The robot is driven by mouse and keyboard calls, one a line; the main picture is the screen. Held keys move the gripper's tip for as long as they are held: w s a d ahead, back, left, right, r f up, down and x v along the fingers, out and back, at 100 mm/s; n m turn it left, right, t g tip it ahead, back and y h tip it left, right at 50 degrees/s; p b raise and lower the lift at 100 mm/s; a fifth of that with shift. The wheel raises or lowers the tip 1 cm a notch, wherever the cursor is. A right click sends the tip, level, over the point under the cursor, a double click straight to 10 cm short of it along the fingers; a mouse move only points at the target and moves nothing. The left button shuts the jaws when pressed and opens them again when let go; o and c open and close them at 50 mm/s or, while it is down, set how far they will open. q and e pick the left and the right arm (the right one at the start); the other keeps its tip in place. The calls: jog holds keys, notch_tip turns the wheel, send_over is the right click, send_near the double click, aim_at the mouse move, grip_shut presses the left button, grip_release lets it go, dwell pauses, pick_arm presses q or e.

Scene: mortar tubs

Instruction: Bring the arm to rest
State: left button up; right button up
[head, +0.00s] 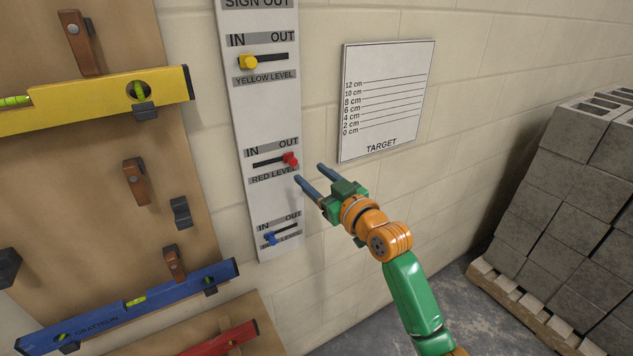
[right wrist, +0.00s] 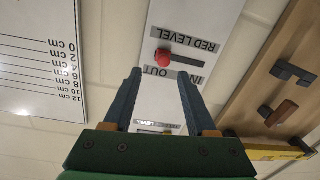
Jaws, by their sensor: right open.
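My right gripper (head: 309,177) is open and empty in front of the wall, just right of the sign-out board (head: 262,110). Its two blue fingers also show in the right wrist view (right wrist: 163,90), spread apart with the board behind them. The red slider knob (head: 291,159) is at the OUT end of its slot, near the fingertips but apart from them in the right wrist view (right wrist: 163,57). The yellow knob (head: 248,62) is at the IN end. The blue knob (head: 270,238) is at the IN end. My left gripper is not in view.
A white target sheet (head: 388,98) hangs right of the board. A yellow level (head: 80,103) and a blue level (head: 125,308) hang on the wooden panel at left; a red level (head: 222,341) is low down. Grey blocks (head: 570,190) are stacked on a pallet at right.

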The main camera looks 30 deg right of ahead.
jog(key=shift+s, duration=0.75)
jog(key=s+f+m+g+h, duration=0.1)
jog(key=s+f+g, duration=0.2)
jog(key=f, duration=0.9)
jog(key=s+f+g, duration=0.3)
jog(key=f, duration=0.9)
jog(key=s+f+m+g+h, duration=0.1)
jog(key=s+f+g, duration=0.2)
jog(key=f, duration=0.9)
jog(key=s+a+f+g, duration=0.2)
jog(key=s+f, duration=0.4)
jog(key=s, duration=0.5)
jog(key=s+a+f+n+g, duration=0.1)
jog(key=s+f, duration=0.5)
jog(key=s, duration=0.6)
jog(key=s+a+f+g, duration=0.4)
jog(key=s+f, duration=0.3)
jog(key=s, duration=0.4)
jog(key=shift+s+n+g, duration=0.3)
jog(key=shift+s+g, duration=0.05)
jog(key=shift+g, duration=0.15)
